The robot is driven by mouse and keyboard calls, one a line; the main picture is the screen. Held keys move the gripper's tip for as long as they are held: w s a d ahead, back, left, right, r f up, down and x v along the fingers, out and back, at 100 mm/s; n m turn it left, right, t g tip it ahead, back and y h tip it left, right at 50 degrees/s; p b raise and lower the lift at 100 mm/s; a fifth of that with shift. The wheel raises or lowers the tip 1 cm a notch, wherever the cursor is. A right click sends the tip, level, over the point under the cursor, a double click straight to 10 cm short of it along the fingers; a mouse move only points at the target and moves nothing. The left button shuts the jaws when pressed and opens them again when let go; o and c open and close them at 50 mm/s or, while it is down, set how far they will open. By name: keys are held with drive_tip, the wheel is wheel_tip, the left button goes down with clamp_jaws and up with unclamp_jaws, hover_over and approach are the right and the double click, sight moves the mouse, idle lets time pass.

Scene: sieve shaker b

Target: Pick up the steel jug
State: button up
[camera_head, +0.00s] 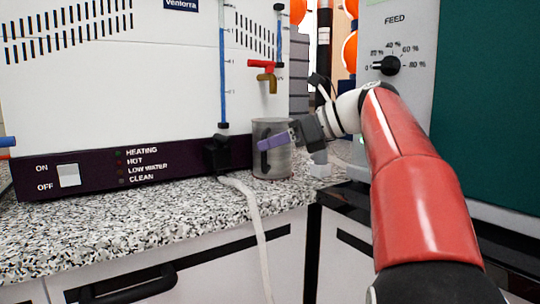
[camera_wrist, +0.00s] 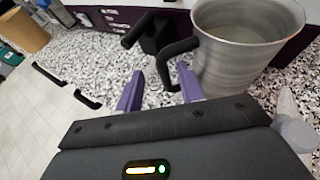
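The steel jug (camera_head: 272,166) stands upright on the speckled counter, below the red-handled tap of the white boiler. In the wrist view the steel jug (camera_wrist: 240,50) is at the upper right, with its dark handle (camera_wrist: 174,62) facing my gripper. My gripper (camera_wrist: 160,82) is open, its two purple fingers apart. In the picture the handle's lower part lies between the fingertips; I cannot tell if they touch it. In the head view my gripper (camera_head: 264,142) overlaps the jug's front and hides part of it.
The white boiler (camera_head: 110,80) stands behind, with its tap (camera_head: 266,75) over the jug. A black fitting (camera_head: 216,154) and a pale cable (camera_head: 255,215) are left of the jug. The grey and green machine (camera_head: 398,30) is at right. The counter (camera_head: 120,215) at left is clear.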

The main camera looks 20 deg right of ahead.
drive_tip(key=b+x, duration=0.1)
drive_tip(key=x, duration=0.4)
drive_tip(key=shift+w+d+r, duration=0.1)
drive_tip(key=shift+w+r, duration=0.05)
clamp_jaws()
drive_tip(key=shift+d, duration=0.1)
idle(1.0)
drive_tip(key=shift+r, duration=0.1)
